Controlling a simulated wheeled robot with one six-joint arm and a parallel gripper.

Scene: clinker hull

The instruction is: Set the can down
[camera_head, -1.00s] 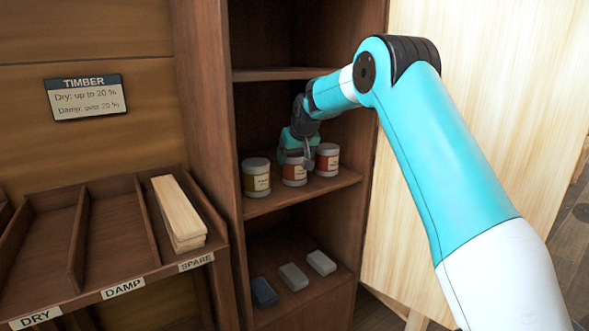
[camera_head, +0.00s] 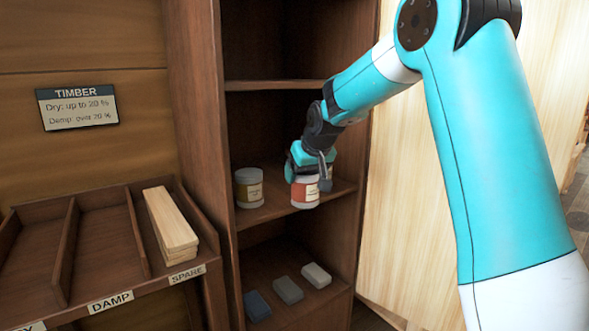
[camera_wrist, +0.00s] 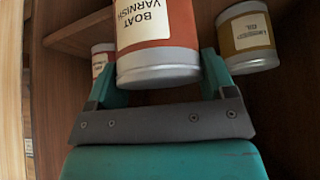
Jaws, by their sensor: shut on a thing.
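My gripper (camera_wrist: 158,95) is shut on the boat varnish can (camera_head: 305,193), a red can with a cream label and grey ends. The can shows large and upside down in the wrist view (camera_wrist: 157,45), between the fingers. In the head view it appears upright at the front edge of the cabinet's middle shelf (camera_head: 270,212). Its base overlaps that edge, and I cannot tell whether it touches the shelf. The linseed oil can (camera_head: 249,187), with an ochre label, stands on the shelf to the left; it also shows in the wrist view (camera_wrist: 247,38).
A smaller-looking can (camera_wrist: 101,58) stands beyond the held one, mostly hidden in the head view. Several blocks (camera_head: 288,290) lie on the lower shelf. The cabinet's side wall (camera_head: 200,120) and upper shelf (camera_head: 275,85) bound the space. A timber rack (camera_head: 100,250) stands at left.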

